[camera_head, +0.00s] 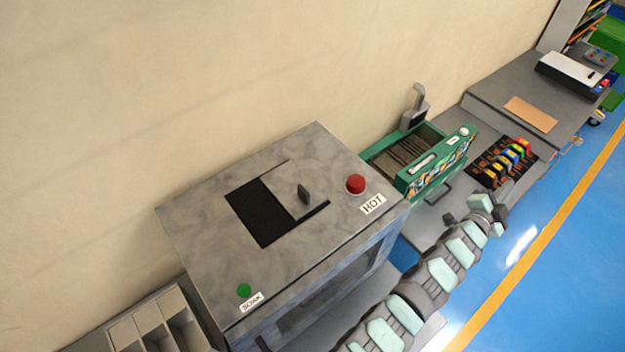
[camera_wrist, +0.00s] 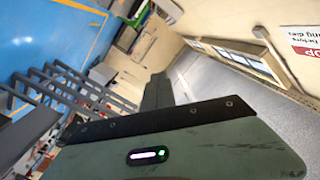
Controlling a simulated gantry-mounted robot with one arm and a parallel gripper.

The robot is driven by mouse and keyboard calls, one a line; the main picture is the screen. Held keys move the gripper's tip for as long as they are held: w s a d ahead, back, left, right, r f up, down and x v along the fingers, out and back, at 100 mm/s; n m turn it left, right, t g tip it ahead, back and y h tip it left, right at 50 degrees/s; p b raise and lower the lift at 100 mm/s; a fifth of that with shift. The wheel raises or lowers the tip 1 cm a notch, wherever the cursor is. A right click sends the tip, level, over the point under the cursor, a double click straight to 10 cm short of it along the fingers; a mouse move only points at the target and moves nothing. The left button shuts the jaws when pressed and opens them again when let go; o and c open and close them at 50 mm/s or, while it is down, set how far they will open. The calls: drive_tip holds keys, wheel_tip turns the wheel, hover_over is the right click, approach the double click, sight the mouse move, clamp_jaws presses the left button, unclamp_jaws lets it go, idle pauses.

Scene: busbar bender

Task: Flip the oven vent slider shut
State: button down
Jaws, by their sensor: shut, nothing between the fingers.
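The oven is a mottled grey box (camera_head: 200,215) in the head view. Its top has a black vent opening (camera_head: 258,212), uncovered on the left. The grey slider plate (camera_head: 283,182) lies over the right part of the opening, with a dark upright tab (camera_head: 304,194) on it. A thin black strip shows along the plate's front edge. The oven is out of the wrist view.
A red button (camera_head: 356,184) by a HOT label and a green button (camera_head: 244,290) sit on the oven top. A green machine (camera_head: 425,160) with a lever stands right of the oven. Grey compartments (camera_head: 150,322) are at lower left. The wall runs behind.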

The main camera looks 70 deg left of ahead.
drive_tip(key=a+r+n+g+y, duration=0.1)
drive_tip(key=a+n+g+y, duration=0.3)
drive_tip(key=a, duration=1)
drive_tip(key=s+a+r+g+h, duration=0.1)
drive_tip(key=s+a+r+g, duration=0.1)
drive_tip(key=s+a+g, duration=0.8)
drive_tip(key=s+a+r+n+g+h, duration=0.1)
drive_tip(key=s+a+r+g+h, duration=0.15)
drive_tip(key=s, duration=0.55)
drive_tip(key=s+a+r+n+g+h, duration=0.1)
drive_tip(key=s+a, duration=0.2)
drive_tip(key=s, duration=0.5)
drive_tip(key=s+d+r+g+h, duration=0.1)
drive_tip(key=s+d+r+h, duration=0.2)
drive_tip(key=s, duration=0.4)
drive_tip(key=s+d+r+n+g+h+p, duration=0.1)
drive_tip(key=s+d+r+h, duration=0.2)
drive_tip(key=s, duration=0.4)
drive_tip(key=shift+d+r+g, duration=0.35)
drive_tip(key=shift+d+r, duration=0.25)
drive_tip(key=shift+d, duration=0.5)
drive_tip(key=shift+f, duration=0.1)
